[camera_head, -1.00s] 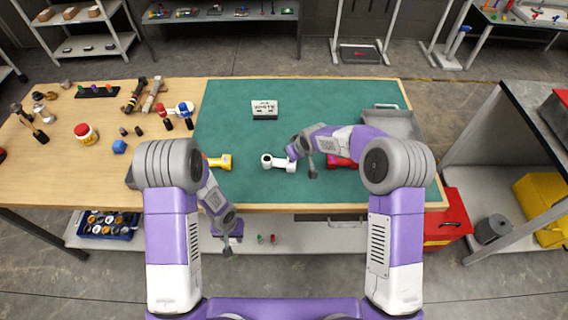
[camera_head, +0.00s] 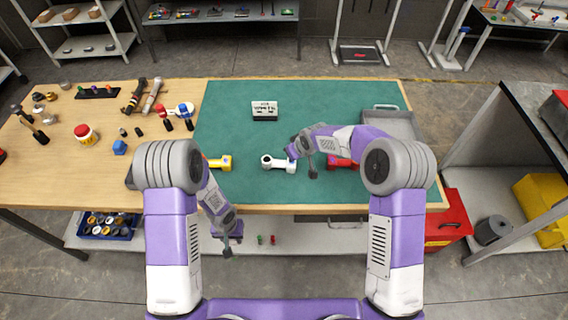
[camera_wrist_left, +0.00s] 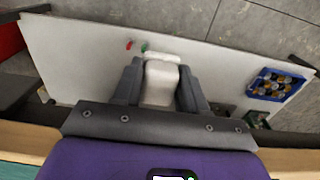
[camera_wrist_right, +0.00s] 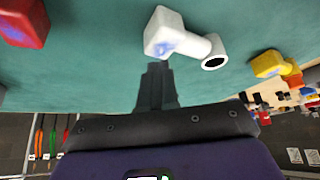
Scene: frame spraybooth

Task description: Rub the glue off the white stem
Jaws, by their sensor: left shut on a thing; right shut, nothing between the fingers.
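The white stem (camera_head: 275,163) lies on the green mat, with an open ring at its left end in the head view. In the right wrist view the white stem (camera_wrist_right: 185,38) carries a blue smear on its block-shaped end. My right gripper (camera_wrist_right: 157,72) is shut and empty, its fingertips close to that end; I cannot tell whether they touch it. My left gripper (camera_wrist_left: 160,92) is shut on a whitish, cloth-like piece (camera_wrist_left: 161,80). It is low in front of the bench, over the lower shelf.
A yellow stem (camera_head: 221,162) and a red stem (camera_head: 342,162) lie either side of the white one; the red one is partly hidden by my right arm. A small sign (camera_head: 264,110) stands behind. A grey tray (camera_head: 398,122) is at right. Bottles and tools crowd the left of the bench.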

